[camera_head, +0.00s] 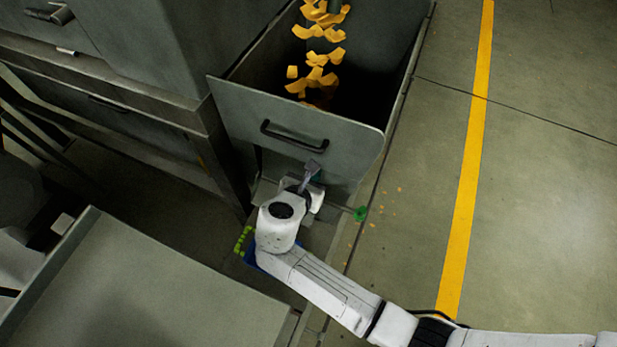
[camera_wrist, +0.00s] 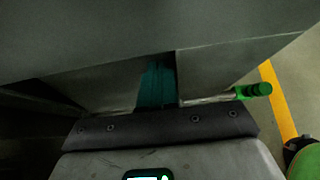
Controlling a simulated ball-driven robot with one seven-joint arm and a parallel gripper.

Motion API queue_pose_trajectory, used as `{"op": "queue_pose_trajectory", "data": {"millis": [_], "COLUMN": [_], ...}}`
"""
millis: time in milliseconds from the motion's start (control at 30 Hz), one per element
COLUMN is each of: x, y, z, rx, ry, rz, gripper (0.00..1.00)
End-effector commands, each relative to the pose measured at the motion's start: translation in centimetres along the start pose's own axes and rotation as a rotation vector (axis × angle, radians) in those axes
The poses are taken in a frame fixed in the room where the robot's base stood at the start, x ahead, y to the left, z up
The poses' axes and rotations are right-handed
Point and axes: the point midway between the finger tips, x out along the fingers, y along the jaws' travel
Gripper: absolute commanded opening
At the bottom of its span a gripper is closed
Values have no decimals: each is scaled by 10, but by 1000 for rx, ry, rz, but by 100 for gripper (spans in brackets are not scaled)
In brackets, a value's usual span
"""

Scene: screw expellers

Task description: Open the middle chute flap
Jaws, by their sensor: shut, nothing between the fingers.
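A grey flap (camera_head: 240,112) with a black bar handle (camera_head: 292,137) leans outward at the top of the head view. A dark opening with orange pieces (camera_head: 318,75) shows behind it. My gripper (camera_head: 312,168) is shut and empty, just below the handle in front of the flap's lower part. I cannot tell whether it touches the flap. In the wrist view a grey panel (camera_wrist: 100,50) fills the top, with a narrow teal strip (camera_wrist: 157,85) below it. The handle does not show in that view.
A rod with a green knob (camera_head: 360,214) sticks out right of my gripper; the knob also shows in the wrist view (camera_wrist: 253,90). A grey sloped panel (camera_head: 140,290) stands at lower left. Floor with a yellow line (camera_head: 468,180) is clear at right, apart from small orange crumbs.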

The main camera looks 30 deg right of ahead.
Motion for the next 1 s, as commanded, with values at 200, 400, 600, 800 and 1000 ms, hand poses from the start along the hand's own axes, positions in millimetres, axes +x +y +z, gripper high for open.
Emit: {"op": "queue_pose_trajectory", "data": {"millis": [200, 400, 600, 800, 1000], "x": [11, 22, 29, 31, 31], "y": [-1, 0, 0, 0, 0], "z": [10, 14, 16, 16, 15], "rx": [0, 1, 0, 0, 0], "ry": [11, 9, 8, 8, 8], "rz": [-3, -1, 0, 0, 0], "gripper": [0, 0, 0, 0, 0]}}
